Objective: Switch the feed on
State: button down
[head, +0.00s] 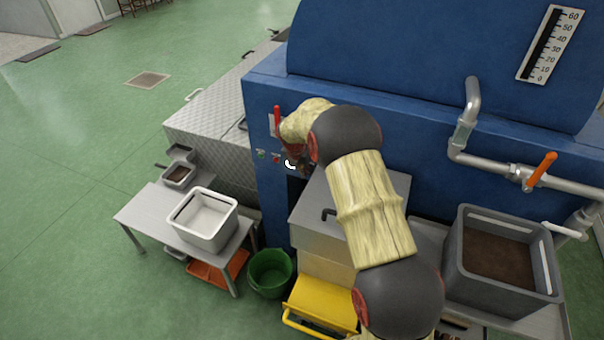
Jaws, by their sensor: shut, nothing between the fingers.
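The blue machine (268,205) has a control area on its near left face. A red lever (277,118) stands upright on a pale plate there. Below it are a small green button (261,154) and a small red button (275,158). My gripper (297,163) is close to this panel, just right of the buttons and below the lever. It is shut and holds nothing. My wrist covers much of it and part of the panel, so I cannot tell whether it touches anything. Which control is the feed switch I cannot tell.
An orange-handled valve (542,169) sits on pipes at right. A grey crate (455,255) with dark contents stands below it. A steel table (140,212) with a white bin (203,243), a green bucket (270,276) and a yellow step (322,303) stand in front. Green floor at left is open.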

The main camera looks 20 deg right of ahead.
jog(key=shift+w+d+r+p, duration=0.2)
jog(key=shift+w+d+p, duration=0.1)
jog(key=shift+p, duration=0.8)
jog(key=shift+r+p, duration=0.8)
jog(key=shift+p, duration=0.2)
jog(key=shift+a, duration=0.1)
